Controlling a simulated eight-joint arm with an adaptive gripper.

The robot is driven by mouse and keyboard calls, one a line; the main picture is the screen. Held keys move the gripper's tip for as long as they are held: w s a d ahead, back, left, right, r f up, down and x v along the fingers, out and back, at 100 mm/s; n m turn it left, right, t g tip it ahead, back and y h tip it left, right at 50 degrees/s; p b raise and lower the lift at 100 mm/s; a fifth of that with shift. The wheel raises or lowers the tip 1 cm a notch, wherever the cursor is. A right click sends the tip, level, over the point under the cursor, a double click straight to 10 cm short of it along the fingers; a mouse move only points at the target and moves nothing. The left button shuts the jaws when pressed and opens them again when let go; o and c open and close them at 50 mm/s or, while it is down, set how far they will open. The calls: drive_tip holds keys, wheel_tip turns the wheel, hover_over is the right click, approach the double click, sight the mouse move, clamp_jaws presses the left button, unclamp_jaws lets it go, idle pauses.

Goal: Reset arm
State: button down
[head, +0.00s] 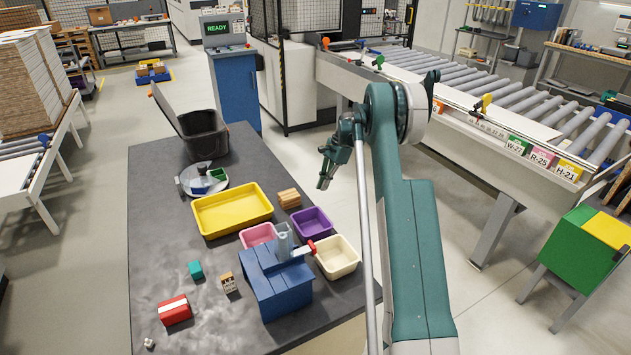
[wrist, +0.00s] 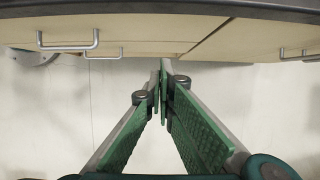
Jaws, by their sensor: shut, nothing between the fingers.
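My arm (head: 408,235) rises at the right of the head view and bends at a teal elbow. My gripper (head: 324,184) hangs off the right side of the dark table (head: 160,262), above the floor and apart from everything. In the wrist view the two green-padded fingers (wrist: 162,85) meet at their tips. The gripper is shut and empty. Beyond the fingers the wrist view shows pale floor and beige drawer fronts (wrist: 135,35) with metal handles.
On the table stand a black bin (head: 203,135), a yellow tray (head: 233,228), pink (head: 257,236), purple (head: 311,223) and cream (head: 338,257) bins, a blue stand (head: 275,285) and a red box (head: 175,310). A roller conveyor (head: 480,85) lies at the right.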

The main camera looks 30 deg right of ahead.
drive_tip(key=s+a+r+n+t+h, duration=0.1)
drive_tip(key=s+a+r+n, duration=0.1)
drive_tip(key=s+a+r, duration=0.35)
drive_tip(key=s+a+r+n+h, duration=0.1)
drive_tip(key=s+a+r+n, duration=0.15)
drive_tip(key=a+r, duration=0.6)
drive_tip(key=s+a+r+n+t, duration=0.1)
drive_tip(key=s+a+r+n, duration=0.3)
drive_tip(key=r, duration=0.6)
drive_tip(key=s+a+r+n+t, duration=0.1)
drive_tip(key=s+a+r, duration=0.2)
drive_tip(key=s, duration=0.2)
drive_tip(key=s+a+r+h, duration=0.1)
drive_tip(key=s+a+r, duration=0.15)
drive_tip(key=s, duration=0.35)
drive_tip(key=s+a+r+n+t, duration=0.1)
drive_tip(key=s+a+r, duration=0.15)
drive_tip(key=s, duration=0.25)
drive_tip(key=s+a+f+n+t, duration=0.1)
drive_tip(key=s+a+f+n, duration=0.1)
drive_tip(key=s, duration=1.1)
drive_tip(key=s+a+f+n+t+h, duration=0.1)
drive_tip(key=s+a+n, duration=0.4)
drive_tip(key=s, duration=0.7)
wheel_tip(320, 180, down, 3)
drive_tip(key=shift+s+a+r+t, duration=0.15)
drive_tip(key=shift+s+a+t, duration=0.35)
drive_tip(key=shift+a, duration=0.6)
